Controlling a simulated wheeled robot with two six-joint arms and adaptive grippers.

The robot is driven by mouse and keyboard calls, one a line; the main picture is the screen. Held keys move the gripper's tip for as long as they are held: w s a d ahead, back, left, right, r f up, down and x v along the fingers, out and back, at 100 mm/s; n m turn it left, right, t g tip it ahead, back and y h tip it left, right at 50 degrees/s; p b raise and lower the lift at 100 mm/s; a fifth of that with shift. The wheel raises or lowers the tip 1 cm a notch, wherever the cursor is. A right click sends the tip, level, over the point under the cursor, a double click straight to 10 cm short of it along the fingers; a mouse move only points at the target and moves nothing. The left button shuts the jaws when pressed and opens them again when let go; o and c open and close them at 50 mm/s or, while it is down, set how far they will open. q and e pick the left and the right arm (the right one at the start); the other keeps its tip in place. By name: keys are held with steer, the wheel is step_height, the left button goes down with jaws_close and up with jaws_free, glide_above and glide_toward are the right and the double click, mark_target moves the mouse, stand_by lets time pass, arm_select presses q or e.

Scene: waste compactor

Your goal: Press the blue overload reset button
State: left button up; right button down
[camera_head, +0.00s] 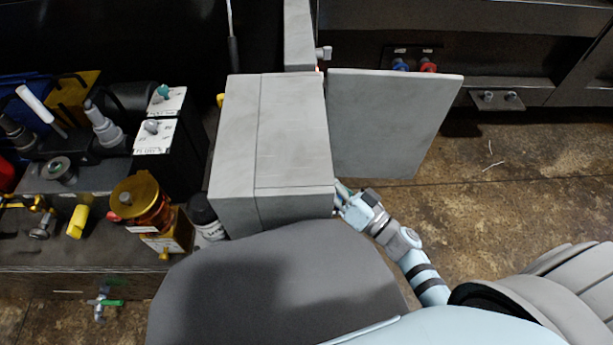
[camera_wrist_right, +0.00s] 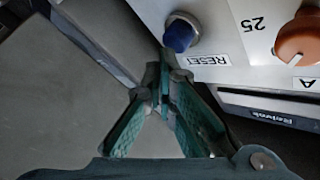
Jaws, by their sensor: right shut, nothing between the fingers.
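The blue reset button (camera_wrist_right: 179,35) sits on a light panel (camera_wrist_right: 225,18), beside an upside-down "RESET" label (camera_wrist_right: 207,61). My right gripper (camera_wrist_right: 164,72) is shut and empty, its fingertips just below the button in the right wrist view. They look close to it, but I cannot tell the exact gap. In the head view, my right gripper (camera_head: 345,199) reaches to the lower right edge of a grey box (camera_head: 290,125), and its tips are partly hidden. The button is hidden in that view. My left gripper does not show.
An orange knob (camera_wrist_right: 297,40) is right of the button on the panel. A grey door (camera_head: 390,120) stands open at the box's right. A bench (camera_head: 105,245) at left holds valves, an amber container (camera_head: 140,203) and a dark bottle (camera_head: 204,215). Floor at right is mostly clear.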

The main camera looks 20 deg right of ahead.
steer(key=shift+w+a+p, duration=0.1)
steer(key=shift+a+p, duration=0.2)
steer(key=shift+a, duration=0.1)
stand_by(0.6)
steer(key=shift+d, duration=0.1)
steer(key=shift+s+d, duration=0.2)
steer(key=shift+d, duration=0.55)
steer(key=d, duration=0.2)
steer(key=s+d, duration=0.1)
steer(key=d, duration=0.1)
steer(key=shift+s+d, duration=0.15)
steer(key=shift+d, duration=0.25)
stand_by(0.7)
